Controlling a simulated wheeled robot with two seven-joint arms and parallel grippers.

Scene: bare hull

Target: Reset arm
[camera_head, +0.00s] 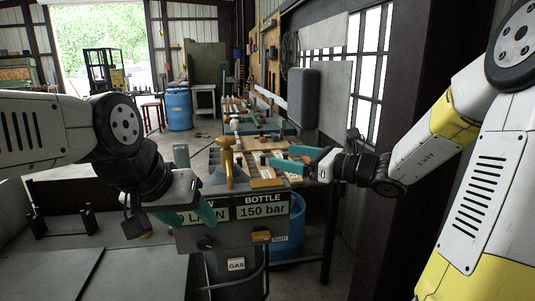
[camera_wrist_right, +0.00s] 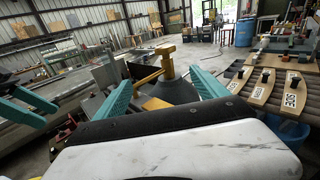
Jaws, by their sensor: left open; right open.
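My right gripper (camera_head: 288,158) is open and empty, held level at the middle of the head view, its teal fingers pointing left. In the right wrist view its two fingers (camera_wrist_right: 163,90) are spread apart, with a yellow lever (camera_wrist_right: 166,62) visible beyond them. My left gripper (camera_head: 186,213) is low on the left, its teal fingers in front of the sign panel (camera_head: 262,226). It also shows at the left edge of the right wrist view (camera_wrist_right: 25,106). It is open, and I see nothing held in it. The yellow lever (camera_head: 228,158) stands upright between the two grippers.
The panel reads "BOTTLE 150 bar", with a GAS label (camera_head: 236,265) below. A blue barrel (camera_head: 287,239) stands behind it. A bench with wooden boards (camera_wrist_right: 256,90) lies close to my right gripper. A dark pillar (camera_head: 425,60) rises behind my right arm. Open floor lies further back.

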